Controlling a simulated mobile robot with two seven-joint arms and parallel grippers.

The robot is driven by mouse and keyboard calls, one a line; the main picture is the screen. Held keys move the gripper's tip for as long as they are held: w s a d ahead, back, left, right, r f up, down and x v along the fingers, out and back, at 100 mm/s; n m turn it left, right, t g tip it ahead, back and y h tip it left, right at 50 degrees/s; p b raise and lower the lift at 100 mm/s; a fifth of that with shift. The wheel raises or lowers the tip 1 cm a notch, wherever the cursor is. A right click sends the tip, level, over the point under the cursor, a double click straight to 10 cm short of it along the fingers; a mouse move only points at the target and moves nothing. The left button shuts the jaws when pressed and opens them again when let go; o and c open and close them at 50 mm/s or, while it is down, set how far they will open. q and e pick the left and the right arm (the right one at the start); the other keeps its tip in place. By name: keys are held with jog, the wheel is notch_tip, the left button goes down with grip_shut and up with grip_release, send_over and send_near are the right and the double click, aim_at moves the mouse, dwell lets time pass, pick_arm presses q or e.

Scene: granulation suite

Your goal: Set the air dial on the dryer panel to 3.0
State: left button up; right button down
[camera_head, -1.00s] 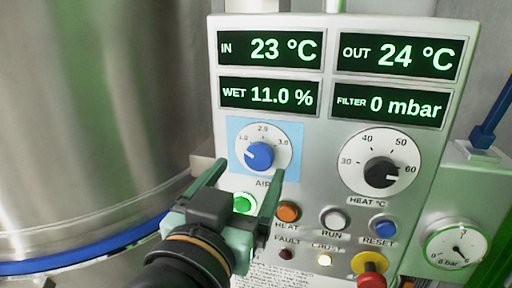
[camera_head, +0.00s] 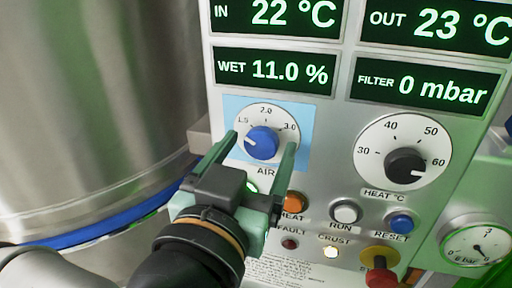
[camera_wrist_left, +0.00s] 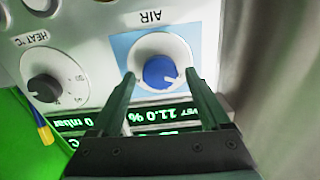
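In the left wrist view the blue knob (camera_wrist_left: 161,72) sits between the two fingertips (camera_wrist_left: 161,76), upside down. Whether the fingertips reach knob depth is unclear. My right gripper is not in view.
The heat dial (camera_head: 405,165) is right of the air dial, its pointer near 60. Below are an orange button (camera_head: 294,202), a white run button (camera_head: 346,211), a blue reset button (camera_head: 400,223) and a red knob (camera_head: 381,275). A steel vessel (camera_head: 95,110) stands left.

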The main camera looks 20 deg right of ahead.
pick_arm(q)
grip_shut()
dwell(0.4)
